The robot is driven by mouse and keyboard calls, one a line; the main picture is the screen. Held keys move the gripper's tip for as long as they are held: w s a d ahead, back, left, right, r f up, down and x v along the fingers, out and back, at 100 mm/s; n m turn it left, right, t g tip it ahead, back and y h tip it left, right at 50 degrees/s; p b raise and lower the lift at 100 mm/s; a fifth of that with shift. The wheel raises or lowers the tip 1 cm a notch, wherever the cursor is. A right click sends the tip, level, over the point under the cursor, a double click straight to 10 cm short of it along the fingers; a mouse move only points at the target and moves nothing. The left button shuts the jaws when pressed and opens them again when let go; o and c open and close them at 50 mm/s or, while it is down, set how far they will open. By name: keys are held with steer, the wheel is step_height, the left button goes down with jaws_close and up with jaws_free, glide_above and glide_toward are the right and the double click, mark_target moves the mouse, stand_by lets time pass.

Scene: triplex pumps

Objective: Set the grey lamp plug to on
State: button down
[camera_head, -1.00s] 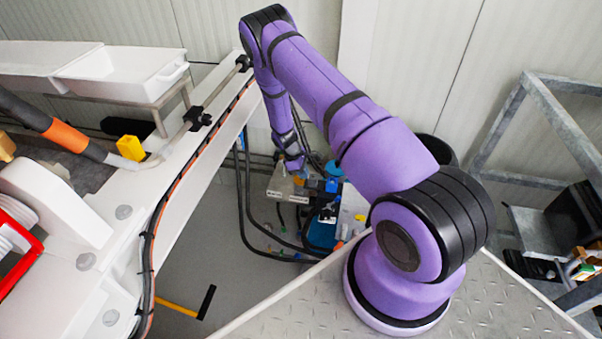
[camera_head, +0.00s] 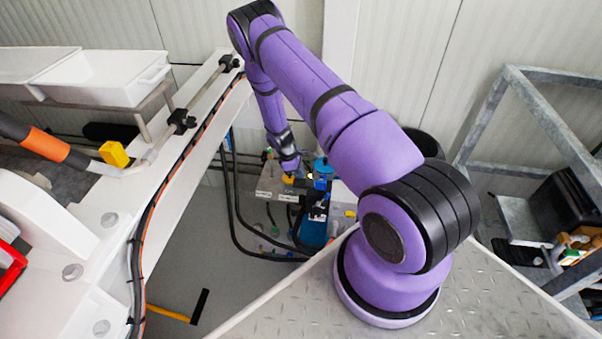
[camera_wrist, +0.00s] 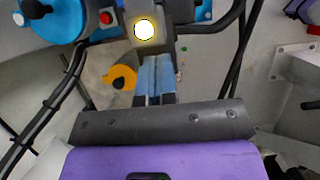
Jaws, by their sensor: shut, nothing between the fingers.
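A round lamp glows yellow-white on a grey housing (camera_wrist: 165,12) at the top of the wrist view; the lamp (camera_wrist: 144,29) is just beyond my fingertips. I cannot tell for certain whether this is the grey lamp plug, and no separate plug is clear. My gripper (camera_wrist: 157,66) is shut and empty, its light blue fingers side by side, pointing towards the housing. Whether the tips touch it is unclear. In the head view my gripper (camera_head: 288,166) hangs over the pump equipment, partly hiding it; a small yellow spot (camera_head: 288,179) shows just below it.
A yellow-orange knob (camera_wrist: 120,78) lies left of the fingers, a red button (camera_wrist: 106,17) left of the lamp. A blue round body (camera_wrist: 55,18) stands at upper left. Black hoses (camera_head: 233,205) run beside the equipment. A white beam (camera_head: 190,130) borders it on the left.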

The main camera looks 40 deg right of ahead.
steer(key=w+a+f+v, duration=0.1)
steer(key=v, duration=1)
steer(key=shift+w+a, duration=0.25)
steer(key=shift+w, duration=0.15)
steer(key=shift+r, duration=0.1)
steer(key=s+a+r+m+t+y, duration=0.1)
steer(key=s+a+r+m, duration=0.15)
steer(key=r, duration=0.95)
steer(key=s+a+r+m+t, duration=0.1)
steer(key=a+r+t, duration=0.15)
steer(key=r, duration=0.95)
steer(key=s+a+r+m+t+y, duration=0.1)
steer(key=s+a+r, duration=0.15)
steer(key=r, duration=1.05)
steer(key=s+a+r+m+t, duration=0.1)
steer(key=s+a+r, duration=0.1)
steer(key=s+r, duration=0.4)
steer(key=s+a+r+m+t, duration=0.1)
steer(key=s+a+r, duration=0.2)
steer(key=s+r, duration=0.35)
steer(key=s+a+r+m+t+y, duration=0.1)
steer(key=s+a+r+m+t, duration=0.1)
steer(key=s, duration=1.3)
steer(key=shift+a+r, duration=0.4)
steer(key=shift+a, duration=0.05)
